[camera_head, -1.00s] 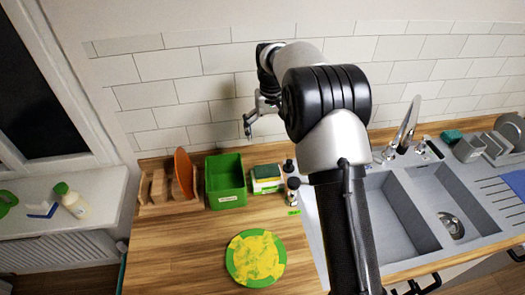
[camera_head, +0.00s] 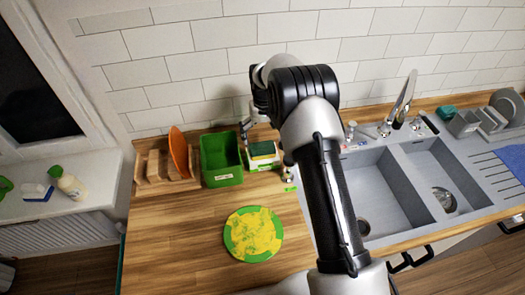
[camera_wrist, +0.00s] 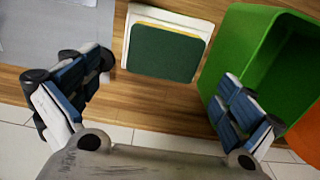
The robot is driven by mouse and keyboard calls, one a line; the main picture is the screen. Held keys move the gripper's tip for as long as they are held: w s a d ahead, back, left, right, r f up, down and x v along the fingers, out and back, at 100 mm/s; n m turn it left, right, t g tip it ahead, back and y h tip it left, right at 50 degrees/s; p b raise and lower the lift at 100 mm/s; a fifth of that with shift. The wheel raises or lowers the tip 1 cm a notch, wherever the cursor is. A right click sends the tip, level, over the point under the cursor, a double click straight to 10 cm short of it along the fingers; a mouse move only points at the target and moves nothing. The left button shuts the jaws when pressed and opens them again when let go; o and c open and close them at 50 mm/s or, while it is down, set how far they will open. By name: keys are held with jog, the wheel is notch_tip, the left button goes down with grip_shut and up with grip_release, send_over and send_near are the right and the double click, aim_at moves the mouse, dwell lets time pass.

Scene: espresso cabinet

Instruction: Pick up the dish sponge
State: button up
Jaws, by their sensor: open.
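The dish sponge (camera_head: 262,149), dark green on top with a yellow layer below, sits in a white holder (camera_head: 262,161) on the wooden counter, right of the green bin. In the wrist view, the sponge (camera_wrist: 166,53) lies at top centre, between and beyond the fingers. My gripper (camera_wrist: 165,78) is open and empty, with one finger on each side of the picture. In the head view, my gripper (camera_head: 247,130) is just above and left of the sponge, near the wall, partly hidden by my arm. I see no contact with the sponge.
The green bin (camera_head: 221,160) stands close beside the holder, with a wooden rack (camera_head: 164,172) and orange plate (camera_head: 179,151) further left. A green round board (camera_head: 230,240) with yellow pieces lies in front. The double sink (camera_head: 385,200) is right. The tiled wall is behind.

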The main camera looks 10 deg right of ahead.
aim_at(262, 148)
jog(key=f, duration=0.5)
jog(key=shift+s+a, duration=0.25)
jog(key=shift+s, duration=0.05)
jog(key=shift+c, duration=0.5)
jog(key=c, duration=0.6)
